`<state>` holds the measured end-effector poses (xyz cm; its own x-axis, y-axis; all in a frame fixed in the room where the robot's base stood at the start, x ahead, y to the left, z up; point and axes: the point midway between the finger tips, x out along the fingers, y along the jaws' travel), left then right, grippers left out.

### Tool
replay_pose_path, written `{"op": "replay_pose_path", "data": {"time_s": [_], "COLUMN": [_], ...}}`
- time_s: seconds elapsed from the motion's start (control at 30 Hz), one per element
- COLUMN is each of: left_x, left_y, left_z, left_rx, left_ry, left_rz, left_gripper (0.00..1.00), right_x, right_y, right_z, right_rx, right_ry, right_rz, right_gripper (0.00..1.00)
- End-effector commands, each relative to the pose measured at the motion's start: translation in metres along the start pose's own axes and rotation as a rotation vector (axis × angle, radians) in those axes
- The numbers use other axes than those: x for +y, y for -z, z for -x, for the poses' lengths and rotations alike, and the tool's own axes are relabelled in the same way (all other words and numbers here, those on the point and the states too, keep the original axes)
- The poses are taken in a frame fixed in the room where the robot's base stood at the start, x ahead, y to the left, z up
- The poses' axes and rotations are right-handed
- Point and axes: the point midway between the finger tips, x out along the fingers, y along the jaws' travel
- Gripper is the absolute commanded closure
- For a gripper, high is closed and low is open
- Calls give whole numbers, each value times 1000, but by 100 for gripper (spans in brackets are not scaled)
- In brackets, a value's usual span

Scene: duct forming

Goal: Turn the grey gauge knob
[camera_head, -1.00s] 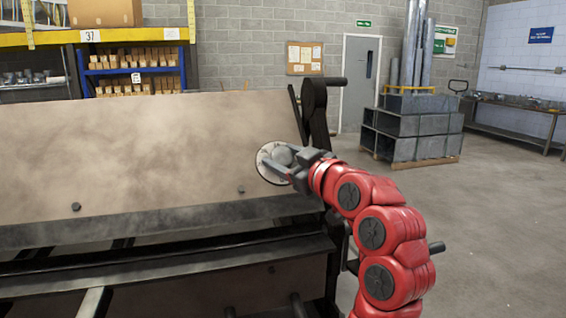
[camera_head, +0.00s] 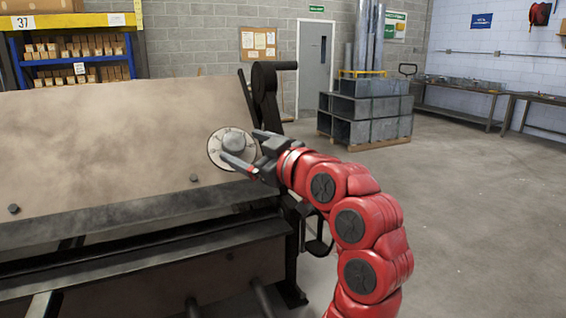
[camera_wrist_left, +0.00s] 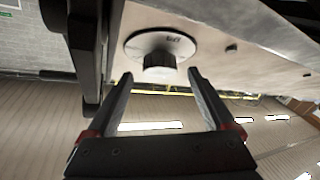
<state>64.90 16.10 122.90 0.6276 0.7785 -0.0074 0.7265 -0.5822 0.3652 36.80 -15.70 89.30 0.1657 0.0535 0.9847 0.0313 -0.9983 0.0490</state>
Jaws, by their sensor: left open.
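The grey gauge knob (camera_head: 233,142) sits at the middle of a round pale dial (camera_head: 214,152) on the right end of the machine's sloped panel. In the left wrist view the knob (camera_wrist_left: 158,62) stands out from its dial (camera_wrist_left: 183,46), which has dark markings. My left gripper (camera_head: 244,150) is open at the dial, with one finger crossing the dial's lower part. In the left wrist view its fingertips (camera_wrist_left: 160,74) lie to either side of the knob, with gaps showing. I cannot tell how deep the knob sits between them. My right gripper is out of view.
The brown sloped panel (camera_head: 110,130) fills the left, with small bolts and a dark lower edge. A black lever arm (camera_head: 264,90) rises just behind the dial. Open floor (camera_head: 480,230) lies to the right. Stacked metal ducts (camera_head: 370,110) stand farther back.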

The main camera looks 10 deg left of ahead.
Motion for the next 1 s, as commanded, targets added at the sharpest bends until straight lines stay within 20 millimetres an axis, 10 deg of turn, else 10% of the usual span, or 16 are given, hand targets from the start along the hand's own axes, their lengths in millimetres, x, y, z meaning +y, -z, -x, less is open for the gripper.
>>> {"op": "replay_pose_path", "data": {"time_s": [0.5, 1.0], "left_x": [0, 0], "left_y": [0, 0], "left_z": [120, 133], "left_rx": [-1, -1], "left_ry": [-3, -1], "left_rz": [0, 1], "left_gripper": [13, 13], "right_x": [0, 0], "right_y": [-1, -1], "right_z": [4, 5], "right_rx": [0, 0], "right_ry": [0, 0], "right_rz": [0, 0], "right_gripper": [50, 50]}}
